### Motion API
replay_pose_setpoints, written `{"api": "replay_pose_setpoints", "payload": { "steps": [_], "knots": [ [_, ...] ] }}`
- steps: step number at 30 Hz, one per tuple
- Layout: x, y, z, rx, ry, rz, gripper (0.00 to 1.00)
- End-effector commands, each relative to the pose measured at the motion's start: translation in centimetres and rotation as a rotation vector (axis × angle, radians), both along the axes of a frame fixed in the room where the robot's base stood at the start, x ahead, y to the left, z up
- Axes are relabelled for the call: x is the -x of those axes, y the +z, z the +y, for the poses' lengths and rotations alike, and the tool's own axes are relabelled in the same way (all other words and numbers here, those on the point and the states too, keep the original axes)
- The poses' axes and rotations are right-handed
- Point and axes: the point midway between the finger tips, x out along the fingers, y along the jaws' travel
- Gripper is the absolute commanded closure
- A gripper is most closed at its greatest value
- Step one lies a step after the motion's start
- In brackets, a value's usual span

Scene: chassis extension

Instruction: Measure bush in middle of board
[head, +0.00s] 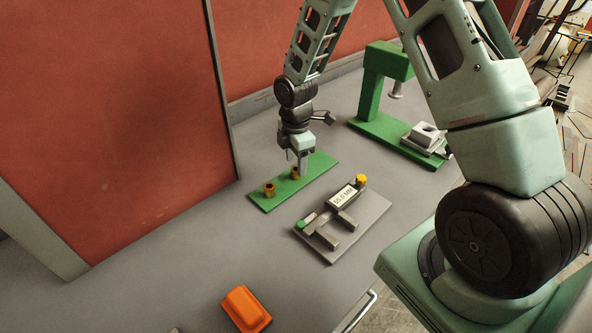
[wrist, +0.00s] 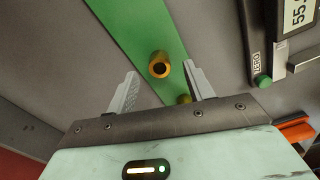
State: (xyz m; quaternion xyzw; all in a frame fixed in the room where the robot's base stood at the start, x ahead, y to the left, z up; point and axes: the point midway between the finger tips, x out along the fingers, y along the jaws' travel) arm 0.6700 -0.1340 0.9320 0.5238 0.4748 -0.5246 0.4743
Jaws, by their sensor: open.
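A green board (head: 320,166) lies on the grey table, with brass-coloured bushes standing on it. One bush (head: 269,189) is near the board's left end; the middle bush (head: 295,174) is at my gripper (head: 301,171). In the wrist view my gripper (wrist: 161,72) is open, with a bush (wrist: 160,64) between its fingers and a gap on each side. Another bush (wrist: 184,99) is partly hidden by the gripper body. The measuring device (head: 369,213) with a lit display (head: 345,197) lies right of the board; its green button (wrist: 263,82) and ZERO label show in the wrist view.
A green press (head: 382,100) stands at the back right, with a grey block (head: 425,137) by its base. An orange object (head: 245,308) lies at the front. A red panel (head: 120,110) rises at the left. The table between the board and the orange object is clear.

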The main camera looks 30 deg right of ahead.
Motion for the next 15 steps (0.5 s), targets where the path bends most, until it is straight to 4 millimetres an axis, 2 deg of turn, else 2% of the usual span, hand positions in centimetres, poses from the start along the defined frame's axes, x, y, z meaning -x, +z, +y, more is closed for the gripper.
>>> {"api": "replay_pose_setpoints", "payload": {
  "steps": [6,13,15],
  "knots": [
    [0.0,-2.0,0.0,0.000,0.001,0.000,0.48],
    [0.0,-2.2,0.0,0.000,0.000,-0.001,0.48],
    [0.0,-2.2,0.0,0.000,0.000,-0.001,0.67]
  ]
}}
